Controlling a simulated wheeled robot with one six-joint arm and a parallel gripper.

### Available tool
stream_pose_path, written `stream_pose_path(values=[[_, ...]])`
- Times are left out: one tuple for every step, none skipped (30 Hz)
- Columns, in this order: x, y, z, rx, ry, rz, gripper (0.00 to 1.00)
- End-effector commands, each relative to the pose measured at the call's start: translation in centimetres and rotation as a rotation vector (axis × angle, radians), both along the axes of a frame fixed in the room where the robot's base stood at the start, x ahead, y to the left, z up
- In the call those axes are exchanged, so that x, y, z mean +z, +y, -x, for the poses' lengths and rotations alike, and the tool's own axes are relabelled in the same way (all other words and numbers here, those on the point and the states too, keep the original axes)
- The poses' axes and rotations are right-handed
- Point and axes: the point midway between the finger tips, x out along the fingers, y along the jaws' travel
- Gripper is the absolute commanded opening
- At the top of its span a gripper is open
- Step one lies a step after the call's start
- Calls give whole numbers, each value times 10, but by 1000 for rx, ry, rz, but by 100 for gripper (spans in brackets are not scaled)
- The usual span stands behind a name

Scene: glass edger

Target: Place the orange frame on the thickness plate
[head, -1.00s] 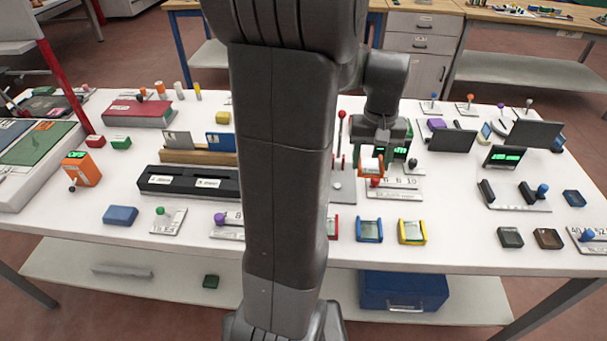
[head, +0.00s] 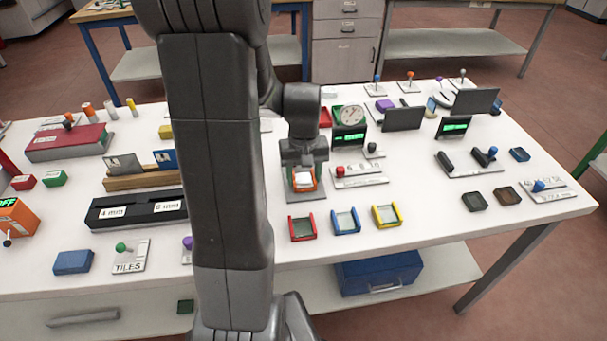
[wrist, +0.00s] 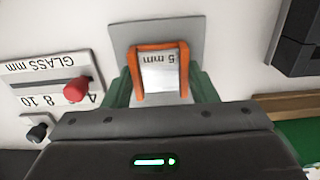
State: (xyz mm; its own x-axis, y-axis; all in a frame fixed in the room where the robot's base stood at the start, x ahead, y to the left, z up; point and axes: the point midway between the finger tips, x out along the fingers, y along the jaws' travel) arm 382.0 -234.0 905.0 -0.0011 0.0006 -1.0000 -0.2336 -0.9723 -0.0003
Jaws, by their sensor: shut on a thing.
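The orange frame (head: 303,188) is held by my gripper (head: 303,168) near the middle of the table. In the wrist view the orange frame (wrist: 136,76) sits between the green fingers of my gripper (wrist: 160,85), around a pale panel marked 5 mm. A grey plate (wrist: 190,35), which seems to be the thickness plate, lies under and beyond the frame. Its edge also shows below the frame in the head view (head: 305,198). I cannot tell whether the frame touches the plate or hangs just above it.
A GLASS mm scale (head: 361,182) with a red knob (wrist: 77,89) lies beside the plate. Red (head: 302,237), blue (head: 346,232) and yellow (head: 386,227) frames stand in front. A long black holder (head: 130,212) is at left. My arm hides part of the table.

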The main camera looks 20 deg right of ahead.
Motion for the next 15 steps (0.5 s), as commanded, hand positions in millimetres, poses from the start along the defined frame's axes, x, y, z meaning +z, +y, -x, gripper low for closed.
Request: stream_pose_path(values=[[-1, 0, 0, 0, 0, 0, 27], [-1, 0, 0, 0, -1, 0, 27], [-1, 0, 0, 0, -1, 0, 27], [-1, 0, 0, 0, -1, 0, 27], [-1, 0, 0, 0, -1, 0, 27], [-1, 0, 0, 0, -1, 0, 27], [-1, 0, 0, 0, -1, 0, 27], [-2, 0, 0, 0, -1, 0, 27], [-3, 0, 0, 0, -1, 0, 27], [-4, 0, 0, 0, -1, 0, 27], [-5, 0, 0, 0, 0, 0, 27], [-4, 0, 0, 0, 0, 0, 60], [-4, 0, 0, 0, 0, 0, 66], [-4, 0, 0, 0, 0, 0, 72], [-4, 0, 0, 0, 0, 0, 74]])
